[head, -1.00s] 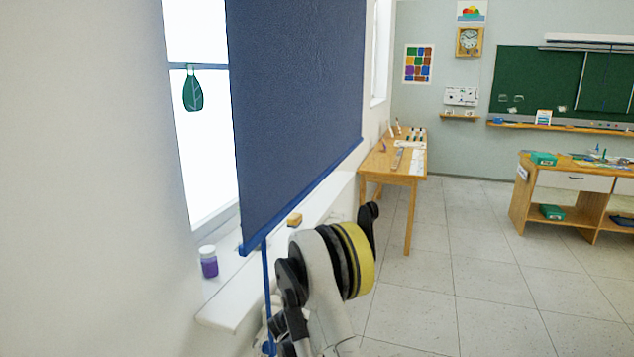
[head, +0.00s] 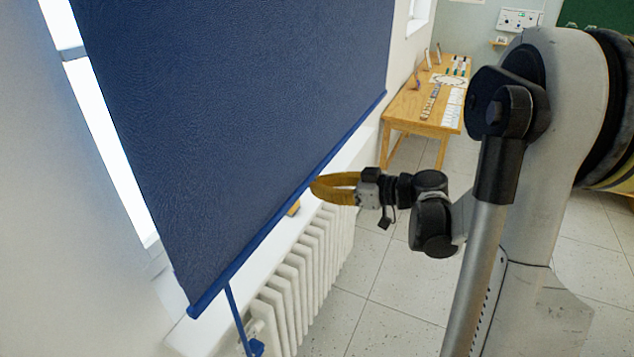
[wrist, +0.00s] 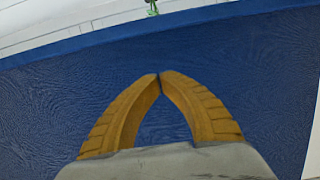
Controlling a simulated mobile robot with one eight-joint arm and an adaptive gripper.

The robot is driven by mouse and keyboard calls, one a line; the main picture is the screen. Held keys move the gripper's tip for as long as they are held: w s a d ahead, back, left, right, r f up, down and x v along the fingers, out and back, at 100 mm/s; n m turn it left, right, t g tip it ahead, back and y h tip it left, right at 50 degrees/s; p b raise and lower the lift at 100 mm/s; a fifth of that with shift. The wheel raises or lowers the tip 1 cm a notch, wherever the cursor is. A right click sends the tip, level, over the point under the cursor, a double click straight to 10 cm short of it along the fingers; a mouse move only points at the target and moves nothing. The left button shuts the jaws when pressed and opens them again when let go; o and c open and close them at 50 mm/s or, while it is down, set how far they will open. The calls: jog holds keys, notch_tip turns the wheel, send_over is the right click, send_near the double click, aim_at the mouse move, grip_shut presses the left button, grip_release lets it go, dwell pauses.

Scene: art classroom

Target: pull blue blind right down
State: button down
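The blue blind (head: 230,120) hangs over the window in the head view, with a darker blue bar (head: 262,234) along its lower edge. A blue cord (head: 237,318) with a blue knob (head: 256,347) hangs below the bar's near end. My gripper (head: 315,187) has yellow fingers and is beside the bar, right of its middle. In the wrist view my gripper's (wrist: 160,75) fingertips meet, with nothing seen between them. Blue blind cloth (wrist: 50,110) fills the view behind them, and the bar (wrist: 120,37) crosses above the tips. I cannot tell whether they touch the blind.
A white radiator (head: 300,265) stands below the white windowsill (head: 205,328). A small yellow block (head: 293,208) lies on the sill. A wooden table (head: 425,104) with small items stands against the wall further back. Tiled floor (head: 375,280) is clear right of the radiator.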

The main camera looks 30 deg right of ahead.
aim_at(285, 196)
jog(key=x, duration=0.7)
jog(key=shift+w+a+f, duration=0.15)
jog(key=shift+w+a, duration=0.05)
jog(key=f, duration=0.2)
jog(key=f+b, duration=0.1)
jog(key=shift+w+a+f, duration=0.1)
jog(key=shift+w+f, duration=0.05)
jog(key=shift+w, duration=0.1)
jog(key=shift+f, duration=0.4)
